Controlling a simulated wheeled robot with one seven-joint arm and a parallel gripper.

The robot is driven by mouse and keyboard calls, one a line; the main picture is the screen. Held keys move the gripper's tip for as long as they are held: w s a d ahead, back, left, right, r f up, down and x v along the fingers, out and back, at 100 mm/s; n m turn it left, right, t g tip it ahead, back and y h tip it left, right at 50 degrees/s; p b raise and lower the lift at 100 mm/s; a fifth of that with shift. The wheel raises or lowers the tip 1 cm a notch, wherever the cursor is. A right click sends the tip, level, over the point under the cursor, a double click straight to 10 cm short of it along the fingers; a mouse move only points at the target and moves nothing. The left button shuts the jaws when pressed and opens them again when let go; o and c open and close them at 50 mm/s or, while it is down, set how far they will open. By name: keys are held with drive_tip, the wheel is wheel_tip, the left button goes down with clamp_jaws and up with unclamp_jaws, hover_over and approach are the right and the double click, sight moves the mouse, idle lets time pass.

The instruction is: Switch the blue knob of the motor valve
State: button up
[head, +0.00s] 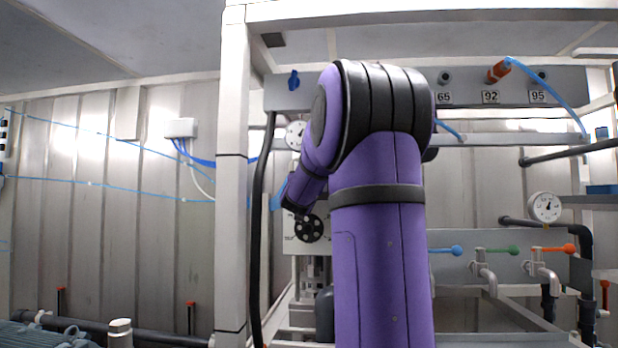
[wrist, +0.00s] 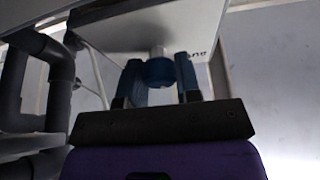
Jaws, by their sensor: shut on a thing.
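The blue knob (wrist: 160,72) is round and sits on a short pale stem under a light grey housing (wrist: 150,25) with partly readable lettering. My gripper (wrist: 159,78) has its two blue fingers on either side of the knob, shut on it. The near rim of the knob shows between the fingers; its sides are covered. In the head view my purple arm stands in front of the rack and hides the knob. A small light blue piece (head: 278,194) shows left of my wrist there; I cannot tell whether it is a finger.
A white rack post (head: 233,180) and a black hose (head: 258,220) stand close left of my arm. Blue, green and orange lever valves (head: 500,251) and a gauge (head: 544,207) are at right. Dark pipes (wrist: 40,90) run left of my gripper in the wrist view.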

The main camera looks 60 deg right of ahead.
drive_tip(key=shift+n, duration=0.3)
drive_tip(key=n+t, duration=0.1)
drive_tip(key=n, duration=0.1)
drive_tip(key=n+t+y, duration=0.1)
drive_tip(key=n, duration=0.1)
drive_tip(key=shift+n+t+y, duration=0.3)
drive_tip(key=shift+n+t, duration=0.1)
drive_tip(key=shift+n+t+y, duration=0.35)
drive_tip(key=shift+n+y, duration=0.15)
drive_tip(key=shift+n, duration=0.8)
drive_tip(key=shift+n+t+y, duration=0.35)
drive_tip(key=shift+n+y, duration=0.15)
drive_tip(key=shift+n, duration=0.8)
drive_tip(key=o, duration=0.9)
drive_tip(key=v, duration=1)
drive_tip(key=shift+s+a+f, duration=0.1)
drive_tip(key=shift+s+a, duration=0.15)
drive_tip(key=shift+a, duration=0.1)
